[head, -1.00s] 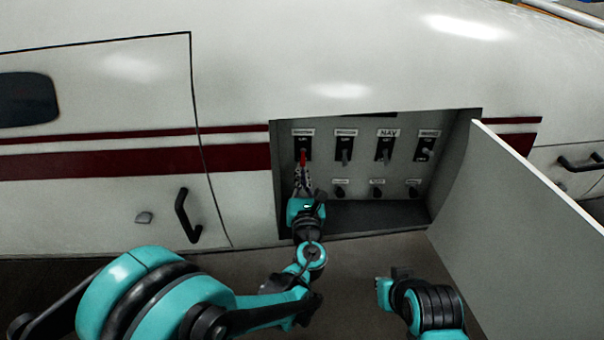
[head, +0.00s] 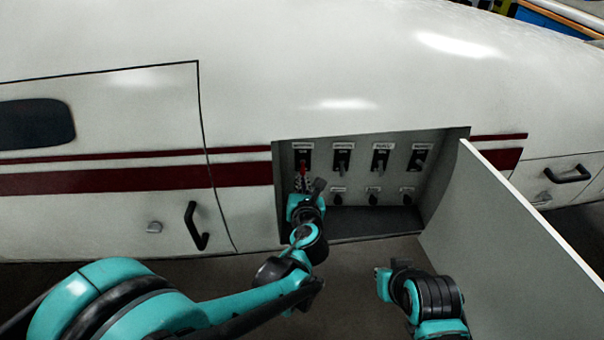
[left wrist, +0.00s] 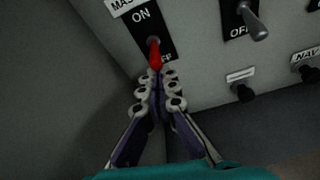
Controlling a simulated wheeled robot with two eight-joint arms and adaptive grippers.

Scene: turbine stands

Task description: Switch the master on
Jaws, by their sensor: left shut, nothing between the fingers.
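The master switch is the far-left one of the top row in the open panel recess. Its red-tipped lever (left wrist: 155,56) points down towards the OFF mark in the left wrist view, below the ON mark on its black plate (left wrist: 141,20). In the head view its red tip (head: 303,171) shows just above my left gripper (head: 302,184). My left gripper (left wrist: 157,82) is shut and empty, its fingertips right at or just below the lever's tip. I cannot tell whether they touch it. My right arm is at the lower right; its fingers cannot be made out clearly.
More toggle switches (head: 380,158) stand to the right in the top row, with small black knobs (head: 372,199) below. The open panel door (head: 520,225) stands out at the right of the recess. A door handle (head: 195,226) sits on the white body to the left.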

